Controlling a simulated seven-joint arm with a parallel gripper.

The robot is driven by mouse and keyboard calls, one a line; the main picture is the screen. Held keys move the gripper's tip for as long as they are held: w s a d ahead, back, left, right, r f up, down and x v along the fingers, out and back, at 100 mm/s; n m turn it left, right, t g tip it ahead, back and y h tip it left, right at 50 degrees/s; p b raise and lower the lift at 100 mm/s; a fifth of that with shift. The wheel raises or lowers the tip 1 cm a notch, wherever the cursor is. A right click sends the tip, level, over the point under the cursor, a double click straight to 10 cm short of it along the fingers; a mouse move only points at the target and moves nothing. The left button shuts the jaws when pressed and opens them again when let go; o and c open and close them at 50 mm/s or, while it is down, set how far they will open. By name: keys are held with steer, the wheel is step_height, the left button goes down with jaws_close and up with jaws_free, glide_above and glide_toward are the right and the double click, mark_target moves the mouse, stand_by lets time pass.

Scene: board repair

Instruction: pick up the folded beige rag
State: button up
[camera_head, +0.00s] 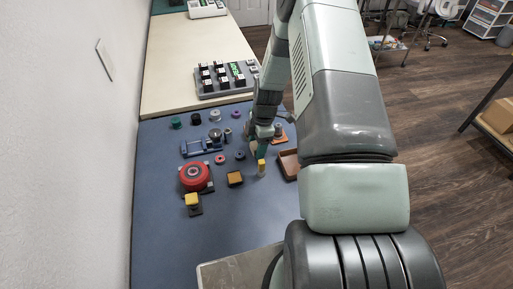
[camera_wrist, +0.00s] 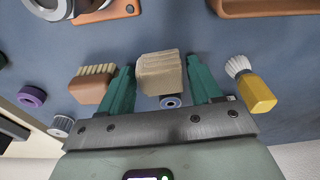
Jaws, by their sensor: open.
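The folded beige rag (camera_wrist: 160,74) is a small, ribbed block in the middle of the wrist view. It lies between the two teal fingers of my gripper (camera_wrist: 161,66), which are apart, with a visible gap on each side of it. I cannot tell how far the fingertips are above the mat. In the head view my gripper (camera_head: 261,144) is low over the blue mat, and the rag is mostly hidden there by my gripper and arm.
In the wrist view a brown brush (camera_wrist: 88,91) lies left of the fingers and a yellow-handled brush (camera_wrist: 257,92) right of them. In the head view a brown tray (camera_head: 289,166) stands to the right. The front of the mat (camera_head: 235,225) is clear.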

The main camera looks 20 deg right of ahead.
steer(key=c, duration=0.7)
step_height(320, 180, up, 10)
steer(key=shift+r, duration=0.1)
